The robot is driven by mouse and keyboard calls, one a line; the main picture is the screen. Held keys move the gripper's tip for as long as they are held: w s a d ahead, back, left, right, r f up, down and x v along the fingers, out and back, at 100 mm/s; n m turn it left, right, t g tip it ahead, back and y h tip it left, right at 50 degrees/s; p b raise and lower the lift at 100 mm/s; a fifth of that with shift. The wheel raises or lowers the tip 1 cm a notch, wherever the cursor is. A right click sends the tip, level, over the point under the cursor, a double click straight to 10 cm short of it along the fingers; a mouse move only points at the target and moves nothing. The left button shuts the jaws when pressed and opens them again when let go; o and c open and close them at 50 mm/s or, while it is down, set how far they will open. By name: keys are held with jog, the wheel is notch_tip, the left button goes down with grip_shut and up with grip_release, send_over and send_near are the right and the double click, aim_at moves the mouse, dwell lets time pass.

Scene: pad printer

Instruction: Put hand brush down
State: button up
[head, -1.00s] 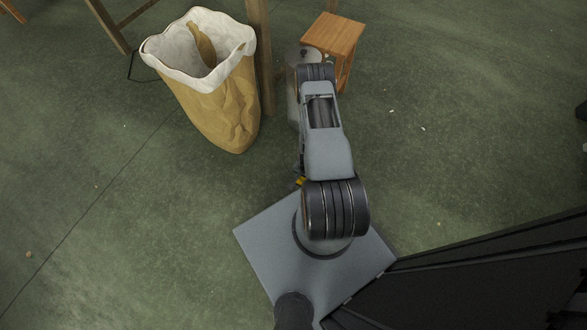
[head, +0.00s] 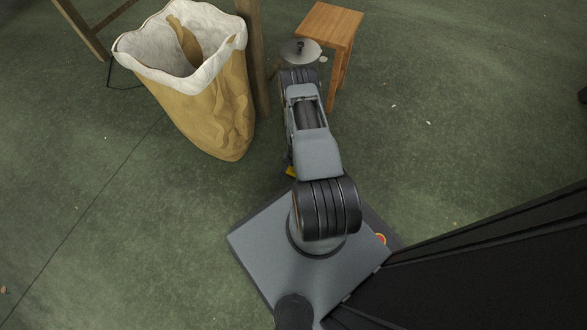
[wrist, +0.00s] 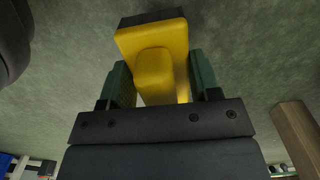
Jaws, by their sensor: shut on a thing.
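The hand brush (wrist: 150,38) is yellow with a dark bristle block along its far end. In the wrist view it sits between the two green-padded fingers of my gripper (wrist: 162,80), which is shut on it. The brush appears held off the green floor, though the gap cannot be judged. In the head view only a small yellow bit (head: 291,171) shows beside my arm; the rest of the brush and my gripper are hidden under the arm.
A tan sack (head: 222,120) with a white rolled rim stands left of my arm, beside a wooden leg (head: 257,65). A wooden stool (head: 331,25) stands ahead, with a grey round thing (head: 300,50) next to it. A black panel (head: 480,275) is at lower right. Open floor lies right.

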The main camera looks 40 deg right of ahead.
jog(key=f+b, duration=0.1)
jog(key=f, duration=0.1)
jog(key=f+b, duration=0.1)
jog(key=shift+w+d+f+b, duration=0.1)
jog(key=shift+w+f+b, duration=0.1)
jog(key=shift+f+b, duration=0.15)
jog(key=shift+f, duration=0.1)
jog(key=o, duration=0.8)
